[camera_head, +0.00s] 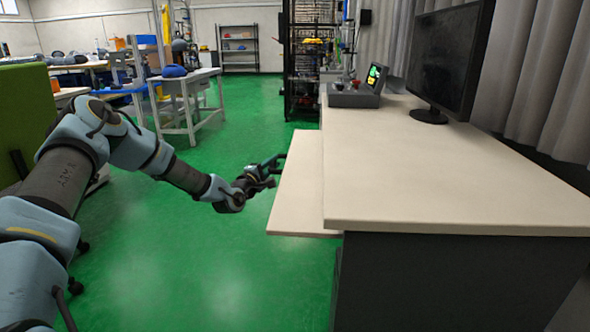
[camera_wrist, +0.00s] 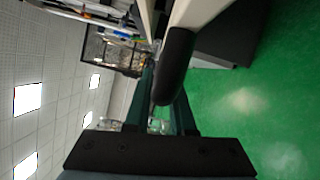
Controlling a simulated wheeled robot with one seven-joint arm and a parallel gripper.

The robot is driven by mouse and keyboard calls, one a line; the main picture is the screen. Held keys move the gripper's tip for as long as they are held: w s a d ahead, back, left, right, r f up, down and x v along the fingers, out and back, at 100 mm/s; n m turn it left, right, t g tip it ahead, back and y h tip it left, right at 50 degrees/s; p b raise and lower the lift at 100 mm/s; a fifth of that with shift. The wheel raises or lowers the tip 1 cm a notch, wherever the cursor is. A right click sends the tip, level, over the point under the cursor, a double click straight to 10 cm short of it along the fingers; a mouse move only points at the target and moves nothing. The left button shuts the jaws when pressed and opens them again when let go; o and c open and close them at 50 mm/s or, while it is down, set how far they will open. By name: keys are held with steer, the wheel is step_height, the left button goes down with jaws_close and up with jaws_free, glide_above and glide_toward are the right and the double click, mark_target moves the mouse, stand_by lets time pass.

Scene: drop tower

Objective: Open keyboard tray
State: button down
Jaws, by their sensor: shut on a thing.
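The keyboard tray (camera_head: 293,195) is a thin beige panel that sticks out on the left side of the desk (camera_head: 450,170), just below the desktop. My gripper (camera_head: 272,165) is at the tray's outer left edge. In the wrist view my gripper (camera_wrist: 165,105) has its two dark green fingers on either side of a dark rounded edge piece (camera_wrist: 177,60), and it is shut on it. This piece joins the pale tray panel (camera_wrist: 197,10). The exact contact of the fingers is hard to see.
A black monitor (camera_head: 445,60) and a grey control box (camera_head: 358,92) with a small screen stand on the desk. A dark cabinet (camera_head: 450,285) is below it. Green floor (camera_head: 210,255) is open left of the tray. A white workbench (camera_head: 187,85) stands farther back.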

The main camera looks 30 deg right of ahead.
steer(key=w+a+b, duration=0.1)
steer(key=w+a, duration=0.3)
steer(key=a, duration=0.1)
steer(key=shift+w+a, duration=0.25)
steer(key=shift+a, duration=0.05)
steer(key=shift+f, duration=0.1)
steer(key=c, duration=0.8)
jaws_free()
steer(key=shift+o, duration=0.2)
steer(key=v, duration=1)
steer(key=shift+s+a+p, duration=0.15)
steer(key=shift+a+p, duration=0.2)
steer(key=shift+p, duration=0.05)
